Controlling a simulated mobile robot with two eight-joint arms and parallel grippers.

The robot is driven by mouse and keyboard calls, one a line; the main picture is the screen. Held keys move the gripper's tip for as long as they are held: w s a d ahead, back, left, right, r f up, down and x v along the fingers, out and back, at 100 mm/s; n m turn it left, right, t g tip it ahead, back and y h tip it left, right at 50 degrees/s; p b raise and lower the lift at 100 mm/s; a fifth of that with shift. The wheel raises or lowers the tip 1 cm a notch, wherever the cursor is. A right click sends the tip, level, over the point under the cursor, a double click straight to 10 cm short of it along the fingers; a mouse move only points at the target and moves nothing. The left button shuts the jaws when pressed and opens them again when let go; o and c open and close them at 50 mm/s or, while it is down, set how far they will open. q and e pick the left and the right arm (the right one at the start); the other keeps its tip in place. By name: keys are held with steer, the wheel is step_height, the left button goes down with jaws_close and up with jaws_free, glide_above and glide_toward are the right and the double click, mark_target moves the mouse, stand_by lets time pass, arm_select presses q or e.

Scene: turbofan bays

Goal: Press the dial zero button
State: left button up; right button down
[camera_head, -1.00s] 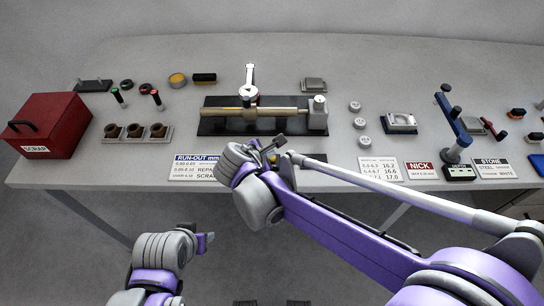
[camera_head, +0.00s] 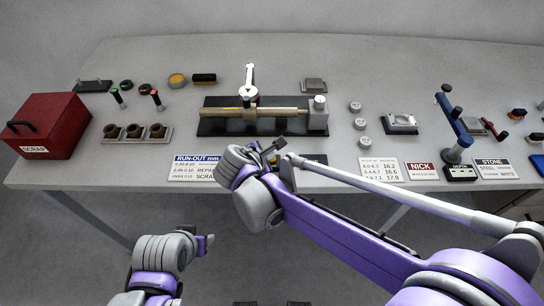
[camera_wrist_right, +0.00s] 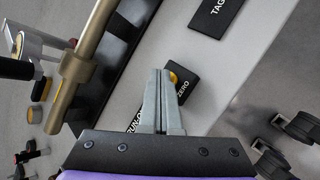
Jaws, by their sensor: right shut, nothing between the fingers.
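The dial zero button is a yellow round button (camera_wrist_right: 174,77) on a small black block marked ZERO (camera_wrist_right: 184,87), seen in the right wrist view. In the head view this gripper (camera_head: 279,143) is over the table's front part. The dial gauge (camera_head: 249,91) stands above the shaft fixture (camera_head: 225,127). My left gripper (camera_head: 205,244) hangs low in front of the table.
The run-out card (camera_head: 190,171) lies left of my right gripper. A black TAG plate (camera_wrist_right: 214,17) lies farther off in the wrist view. A red scrap box (camera_head: 48,124) stands at the left. Several grey discs and a blue stand (camera_head: 453,120) are to the right.

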steer(key=shift+f, duration=0.1)
stand_by(0.4)
steer(key=shift+r+p, duration=0.6)
steer(key=shift+r, duration=0.3)
step_height(320, 180, up, 5)
steer(key=p, duration=0.3)
steer(key=shift+w, duration=0.1)
stand_by(0.5)
